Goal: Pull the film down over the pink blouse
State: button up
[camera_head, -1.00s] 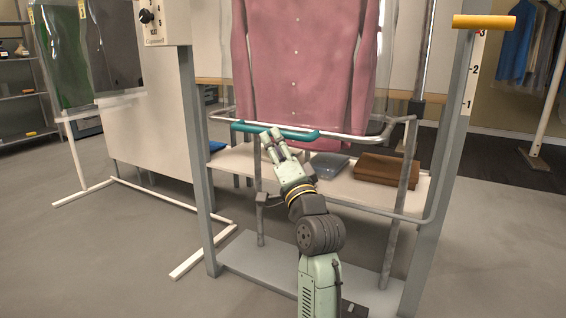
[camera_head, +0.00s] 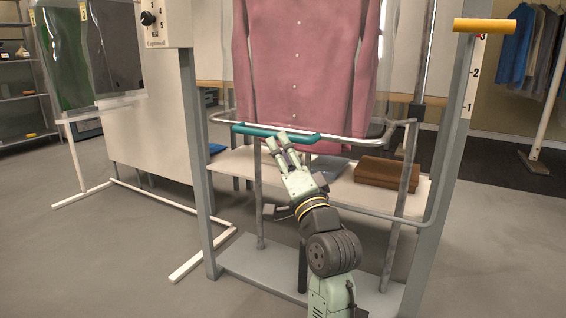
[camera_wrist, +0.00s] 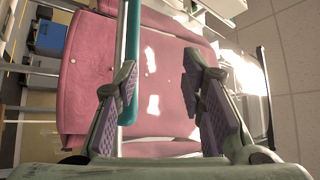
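The pink blouse (camera_head: 300,75) hangs upright in the middle of the rail frame. It fills much of the wrist view (camera_wrist: 90,80). A metal hoop (camera_head: 360,140) with a teal handle (camera_head: 250,130) runs across the blouse's lower part. My gripper (camera_head: 277,141) is just below the handle, with its fingers spread. In the wrist view my gripper (camera_wrist: 160,80) is open, and the teal handle (camera_wrist: 131,50) passes beside the left finger, partly hidden by it. Whether they touch, I cannot tell. Clear film is hard to make out; only pale glints show over the blouse.
Grey posts stand left (camera_head: 196,150) and right (camera_head: 447,140), the right one topped by a yellow handle (camera_head: 485,25). A control box (camera_head: 162,22) is at upper left. Film-covered garments (camera_head: 65,60) hang far left.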

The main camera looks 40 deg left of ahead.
jog(key=f, duration=0.3)
jog(key=shift+w+a+f+h, duration=0.2)
jog(key=shift+a+f+h, duration=0.05)
jog(key=shift+h, duration=0.05)
notch_tip(320, 180, up, 7)
jog(key=p, duration=0.8)
jog(key=m+h+p, duration=0.3)
jog(key=m+p, duration=0.2)
jog(key=p, duration=2)
send_near(271, 135)
jog(key=w, duration=0.1)
jog(key=p+x, duration=0.1)
jog(key=x, duration=0.4)
jog(key=p+x, duration=0.1)
jog(key=x, duration=0.4)
jog(key=shift+a+f, duration=0.15)
jog(key=shift+a, duration=0.25)
jog(key=shift+c, duration=0.2)
